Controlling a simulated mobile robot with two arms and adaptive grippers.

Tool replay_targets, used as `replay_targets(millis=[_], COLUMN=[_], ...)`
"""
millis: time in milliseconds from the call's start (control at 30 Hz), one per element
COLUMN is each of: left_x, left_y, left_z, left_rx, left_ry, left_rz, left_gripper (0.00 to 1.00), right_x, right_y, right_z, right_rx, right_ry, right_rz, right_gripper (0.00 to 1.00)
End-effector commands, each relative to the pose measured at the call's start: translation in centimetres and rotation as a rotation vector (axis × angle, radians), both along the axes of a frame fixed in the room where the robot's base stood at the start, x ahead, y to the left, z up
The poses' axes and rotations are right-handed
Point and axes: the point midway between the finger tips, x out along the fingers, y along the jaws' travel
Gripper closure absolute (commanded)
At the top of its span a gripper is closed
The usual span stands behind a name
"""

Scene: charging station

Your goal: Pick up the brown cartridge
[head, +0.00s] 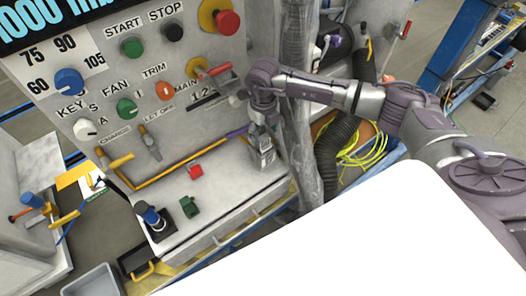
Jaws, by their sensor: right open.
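I cannot make out a brown cartridge on the ledge (232,190) of the charging panel. My right gripper (266,160) points down over the right end of the ledge, close to the panel face. It is open, and I see nothing between its fingers at this size. My left gripper is not in view.
The panel (150,80) has knobs, buttons and a red-handled lever (212,75). A blue-topped black piece (150,216) stands at the ledge's left end. A grey post (297,100) rises just right of my gripper. A yellow cable (358,150) lies behind it.

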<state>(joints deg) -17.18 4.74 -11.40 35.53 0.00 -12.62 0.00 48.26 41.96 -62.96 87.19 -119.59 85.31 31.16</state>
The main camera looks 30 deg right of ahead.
Motion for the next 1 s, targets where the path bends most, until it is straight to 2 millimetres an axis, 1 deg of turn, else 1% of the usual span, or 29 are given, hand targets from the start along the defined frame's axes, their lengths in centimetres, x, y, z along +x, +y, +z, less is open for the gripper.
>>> replay_targets(millis=[33,200,267,333,533,567,600,867,900,967,1000], left_x=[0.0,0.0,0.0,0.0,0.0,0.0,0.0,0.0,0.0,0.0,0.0], left_y=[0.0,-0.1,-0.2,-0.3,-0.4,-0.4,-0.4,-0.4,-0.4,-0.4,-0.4], left_z=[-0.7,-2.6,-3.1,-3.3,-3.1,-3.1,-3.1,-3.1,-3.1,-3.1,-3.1], left_rx=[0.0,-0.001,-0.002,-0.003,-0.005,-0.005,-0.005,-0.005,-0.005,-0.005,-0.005], left_ry=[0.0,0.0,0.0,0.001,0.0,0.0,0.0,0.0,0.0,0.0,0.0], left_rz=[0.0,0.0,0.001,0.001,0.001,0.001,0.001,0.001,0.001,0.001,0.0], left_gripper=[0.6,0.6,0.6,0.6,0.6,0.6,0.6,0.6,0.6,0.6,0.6], right_x=[-0.1,-0.1,-0.1,0.0,0.0,0.0,0.0,0.0,0.0,0.0,0.0], right_y=[0.0,-0.2,-0.2,-0.2,-0.2,-0.2,-0.2,-0.2,-0.2,-0.2,-0.2], right_z=[-1.0,-3.8,-4.6,-4.9,-4.7,-4.7,-4.7,-4.7,-4.7,-4.7,-4.7], right_rx=[0.0,0.0,0.0,0.0,0.0,0.0,0.0,0.0,0.0,0.0,0.0], right_ry=[0.003,0.001,0.001,0.001,0.0,0.0,0.0,0.0,0.0,0.0,0.0], right_rz=[0.0,0.0,0.001,0.0,0.001,0.001,0.001,0.0,0.0,0.0,0.0], right_gripper=[0.27,0.27,0.27,0.27,0.27,0.3,0.37,0.8,0.87,0.97,1.0])
